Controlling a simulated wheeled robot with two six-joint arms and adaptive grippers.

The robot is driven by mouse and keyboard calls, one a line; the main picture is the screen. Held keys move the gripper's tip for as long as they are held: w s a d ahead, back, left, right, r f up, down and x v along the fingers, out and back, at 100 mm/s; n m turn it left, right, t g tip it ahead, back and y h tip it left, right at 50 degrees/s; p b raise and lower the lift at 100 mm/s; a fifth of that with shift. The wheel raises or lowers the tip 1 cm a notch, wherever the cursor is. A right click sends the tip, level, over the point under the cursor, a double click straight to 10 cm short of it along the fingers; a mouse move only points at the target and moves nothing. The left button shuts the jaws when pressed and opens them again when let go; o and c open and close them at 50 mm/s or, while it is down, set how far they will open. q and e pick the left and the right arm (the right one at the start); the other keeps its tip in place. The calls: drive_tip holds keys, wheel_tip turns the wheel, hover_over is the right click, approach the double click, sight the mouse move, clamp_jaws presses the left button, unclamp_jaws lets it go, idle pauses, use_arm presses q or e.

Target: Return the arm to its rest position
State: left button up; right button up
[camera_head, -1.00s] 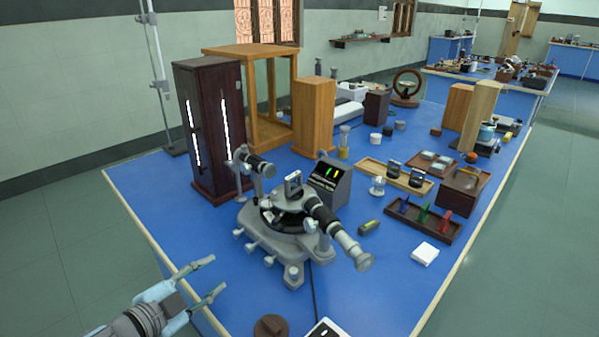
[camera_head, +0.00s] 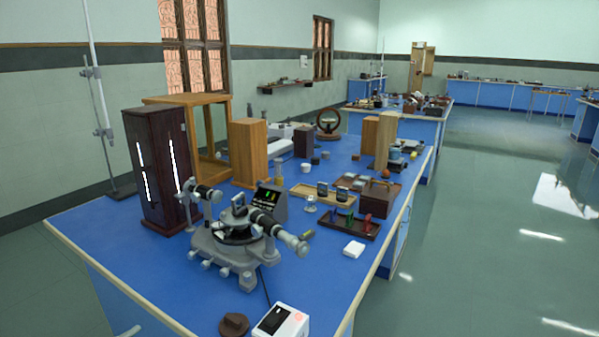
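Only a pale sliver, probably a fingertip of my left gripper (camera_head: 128,331), shows at the bottom edge of the head view, off the near left side of the bench. Whether it is open or shut is hidden. My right gripper is not in view. The grey spectrometer (camera_head: 238,238) with its black telescope stands on the blue bench (camera_head: 190,297). No gripper touches it.
A dark wooden lamp cabinet (camera_head: 160,172) with bright slits stands behind the spectrometer. A white box (camera_head: 283,320) and a brown round knob (camera_head: 233,325) are at the near edge. Trays, including a dark rack (camera_head: 350,226), fill the right side. Open floor (camera_head: 480,260) lies to the right.

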use_arm(q)
drive_tip(key=a+f+n+g+y+p, duration=0.15)
drive_tip(key=a+f+n+y, duration=0.3)
drive_tip(key=a+f, duration=0.9)
drive_tip(key=s+a+f+n+g+y+p, duration=0.1)
drive_tip(key=s+a+f+n+g, duration=0.15)
drive_tip(key=s+f, duration=0.45)
drive_tip(key=s+a+f+n+g+y+p, duration=0.1)
drive_tip(key=s+a+f+g+y, duration=0.15)
drive_tip(key=s+f, duration=0.45)
drive_tip(key=s+d+f+n+g+h+p, duration=0.1)
drive_tip(key=s+d+f+g, duration=0.15)
drive_tip(key=s+f, duration=0.4)
drive_tip(key=s+d+f+n+g+h+p, duration=0.1)
drive_tip(key=s+d+f+g+p, duration=0.1)
drive_tip(key=s+d+f, duration=0.4)
drive_tip(key=s+d+f+n+g+h+p, duration=0.1)
drive_tip(key=s+d+f+g+p, duration=0.1)
drive_tip(key=s+d, duration=0.8)
drive_tip(key=d, duration=0.3)
drive_tip(key=shift+d+n+h, duration=0.3)
drive_tip(key=shift+d+h, duration=0.05)
drive_tip(key=shift+h, duration=0.05)
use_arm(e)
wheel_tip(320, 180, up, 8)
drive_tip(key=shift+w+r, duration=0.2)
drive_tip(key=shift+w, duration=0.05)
